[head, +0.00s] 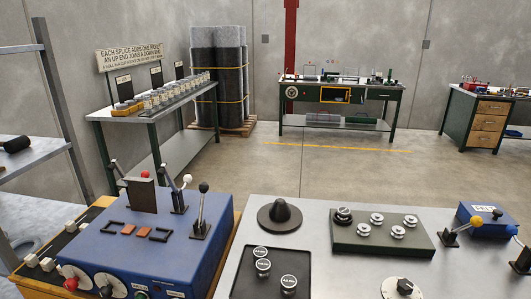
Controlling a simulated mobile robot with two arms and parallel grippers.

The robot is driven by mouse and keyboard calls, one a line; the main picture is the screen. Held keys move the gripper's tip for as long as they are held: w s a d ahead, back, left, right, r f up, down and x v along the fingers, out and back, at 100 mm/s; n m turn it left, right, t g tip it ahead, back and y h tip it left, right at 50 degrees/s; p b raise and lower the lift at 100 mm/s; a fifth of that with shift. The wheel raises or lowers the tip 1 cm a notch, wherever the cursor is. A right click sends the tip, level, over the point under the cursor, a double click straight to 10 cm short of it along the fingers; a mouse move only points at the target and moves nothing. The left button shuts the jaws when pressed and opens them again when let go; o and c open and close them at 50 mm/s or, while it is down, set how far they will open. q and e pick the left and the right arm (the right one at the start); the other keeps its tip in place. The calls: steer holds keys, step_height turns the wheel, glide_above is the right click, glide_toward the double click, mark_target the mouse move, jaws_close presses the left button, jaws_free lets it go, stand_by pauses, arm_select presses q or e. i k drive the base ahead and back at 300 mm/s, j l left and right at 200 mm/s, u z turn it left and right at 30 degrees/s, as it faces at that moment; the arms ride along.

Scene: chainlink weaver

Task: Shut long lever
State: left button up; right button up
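A blue control box (165,245) stands at the lower left with several levers on top. A tall lever with a black knob (201,207) stands nearly upright in a dark base. A lever with a white knob (182,192) tilts beside it. Behind a dark upright plate (142,194) are a lever with a red knob (145,174) and a tilted grey-handled lever (117,168). No label I can read marks one as the long lever; the black-knobbed one looks longest. Neither of my grippers is in view.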

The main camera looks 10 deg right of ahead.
mark_target(476, 221)
steer(key=z, duration=1.65)
steer(key=i+l, duration=0.2)
steer(key=l, duration=0.15)
steer(key=i+l, duration=0.45)
steer(key=l, duration=0.2)
